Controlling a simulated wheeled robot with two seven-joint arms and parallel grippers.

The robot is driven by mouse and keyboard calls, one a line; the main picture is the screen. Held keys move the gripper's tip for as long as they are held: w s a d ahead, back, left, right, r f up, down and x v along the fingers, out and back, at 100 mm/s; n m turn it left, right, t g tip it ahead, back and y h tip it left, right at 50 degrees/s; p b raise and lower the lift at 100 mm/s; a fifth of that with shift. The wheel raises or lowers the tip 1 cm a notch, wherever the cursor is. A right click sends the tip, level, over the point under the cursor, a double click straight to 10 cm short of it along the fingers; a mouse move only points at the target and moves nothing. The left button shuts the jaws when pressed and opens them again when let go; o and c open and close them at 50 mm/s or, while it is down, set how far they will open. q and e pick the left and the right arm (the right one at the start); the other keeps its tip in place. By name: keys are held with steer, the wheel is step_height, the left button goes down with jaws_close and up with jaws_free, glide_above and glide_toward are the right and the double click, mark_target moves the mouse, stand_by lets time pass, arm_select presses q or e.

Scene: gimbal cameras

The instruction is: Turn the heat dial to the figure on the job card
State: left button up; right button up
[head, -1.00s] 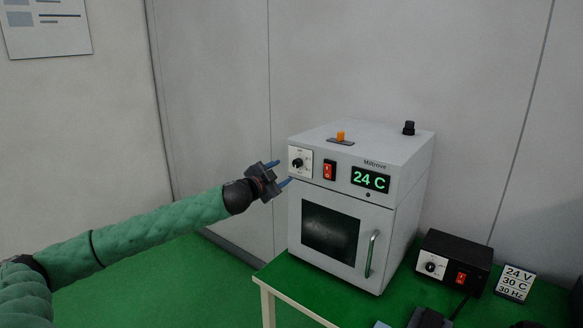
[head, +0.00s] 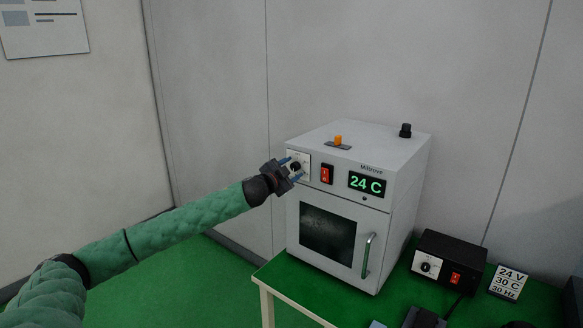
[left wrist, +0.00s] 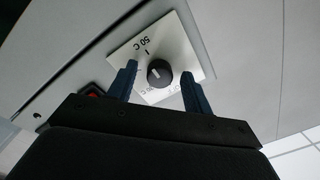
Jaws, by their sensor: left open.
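The heat dial is a black knob on a white scale plate (head: 306,160) at the upper left of the oven's front. In the left wrist view the knob (left wrist: 160,73) shows with a "50 C" mark on its plate. My left gripper (head: 292,164) is open, its blue fingertips (left wrist: 158,80) at either side of the knob, apart from it as seen there. The oven display (head: 367,184) reads 24 C. The job card (head: 509,282) reads 24 V, 30 C, 30 Hz.
The white oven (head: 340,215) stands on a green-topped table (head: 285,277). A red switch (head: 327,174) is beside the dial. An orange knob (head: 338,140) and a black knob (head: 405,130) are on top. A black box (head: 452,258) with its own dial stands to the right.

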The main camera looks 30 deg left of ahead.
arm_select(q)
steer(key=shift+w, duration=0.15)
steer(key=c, duration=1)
steer(key=shift+o, duration=0.2)
steer(key=shift+f, duration=0.1)
